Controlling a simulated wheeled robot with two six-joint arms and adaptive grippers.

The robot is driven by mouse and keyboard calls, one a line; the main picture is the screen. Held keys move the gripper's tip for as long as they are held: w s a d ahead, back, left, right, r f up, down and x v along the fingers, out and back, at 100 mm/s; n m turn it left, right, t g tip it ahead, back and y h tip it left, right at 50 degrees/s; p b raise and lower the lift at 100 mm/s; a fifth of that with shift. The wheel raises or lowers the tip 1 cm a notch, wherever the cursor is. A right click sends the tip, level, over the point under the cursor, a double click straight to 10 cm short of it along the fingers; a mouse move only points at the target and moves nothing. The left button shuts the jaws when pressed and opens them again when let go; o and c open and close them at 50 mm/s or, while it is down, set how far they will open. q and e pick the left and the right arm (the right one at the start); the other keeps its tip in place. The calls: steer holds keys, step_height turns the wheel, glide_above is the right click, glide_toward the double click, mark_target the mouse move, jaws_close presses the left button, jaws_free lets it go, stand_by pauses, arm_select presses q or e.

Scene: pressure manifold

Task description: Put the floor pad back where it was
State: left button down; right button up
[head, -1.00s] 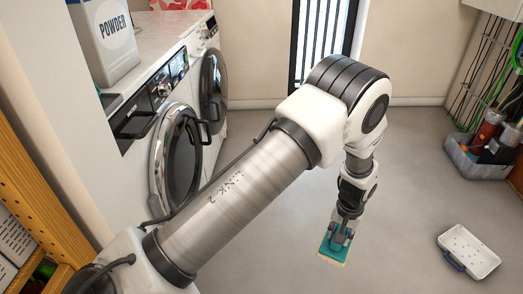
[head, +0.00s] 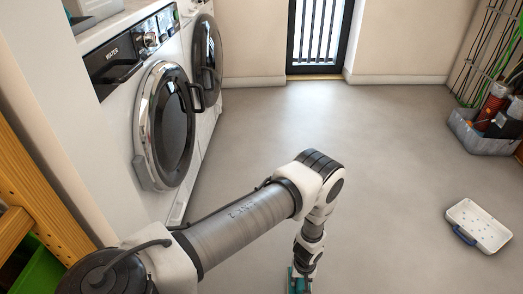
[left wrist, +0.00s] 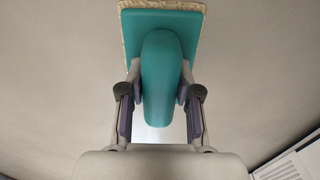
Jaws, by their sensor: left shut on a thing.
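The floor pad (left wrist: 192,22) is a teal block with a rounded teal handle and a cream-coloured layer along its edge. My left gripper (left wrist: 160,92) is shut on the handle, with one finger on each side of it. In the head view my left gripper (head: 303,272) is at the bottom edge, and only a teal part of the pad (head: 298,284) shows there; the rest is cut off by the frame. Bare grey floor shows around the pad in the left wrist view. My right gripper is not in view.
A white tray (head: 481,222) with a blue handle lies on the floor at the right. A grey crate (head: 485,140) with bottles stands at the back right. Washing machines (head: 140,110) with round doors line the left. The middle floor is clear.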

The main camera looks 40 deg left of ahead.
arm_select(q)
steer(key=s+a, duration=0.3)
steer(key=s+a+f+b, duration=0.1)
steer(key=s+a, duration=0.2)
steer(key=s+a+b, duration=0.1)
steer(key=s+a, duration=0.2)
steer(key=shift+f, duration=0.15)
steer(key=shift+s+a+f, duration=0.1)
steer(key=shift+a+f, duration=0.1)
steer(key=shift+f, duration=0.1)
steer(key=shift+f+b, duration=1.35)
steer(key=shift+f, duration=0.25)
steer(key=c, duration=0.8)
jaws_free()
steer(key=shift+r, duration=0.1)
steer(key=shift+r+p, duration=0.3)
steer(key=shift+p, duration=0.1)
step_height(320, 180, up, 11)
steer(key=p, duration=0.7)
steer(key=s+d+r+m, duration=0.7)
steer(key=s+r, duration=0.3)
steer(key=s, duration=0.2)
steer(key=shift+d+r+m, duration=0.2)
steer(key=shift+r+m, duration=0.1)
steer(key=shift+r, duration=0.1)
